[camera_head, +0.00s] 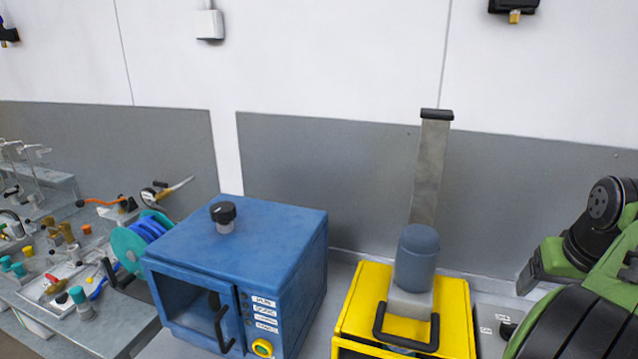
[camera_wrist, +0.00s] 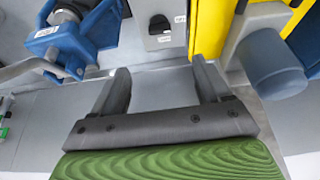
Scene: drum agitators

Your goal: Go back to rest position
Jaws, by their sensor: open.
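My gripper (camera_wrist: 160,85) is open in the wrist view, with its two grey fingers apart and nothing between them. In the head view my green and black arm is at the right edge, and the dark end of my gripper (camera_head: 530,277) is to the right of the yellow machine (camera_head: 457,305), apart from it. The yellow machine carries a blue-grey cylinder (camera_head: 417,258) and a tall grey post (camera_head: 430,170). In the wrist view, the cylinder (camera_wrist: 272,62) and a yellow edge (camera_wrist: 208,28) lie beyond the right finger.
Farther left is a bench crowded with valves and fittings. The wrist view shows a blue clamp-like part (camera_wrist: 60,45) at upper left. The wall is behind.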

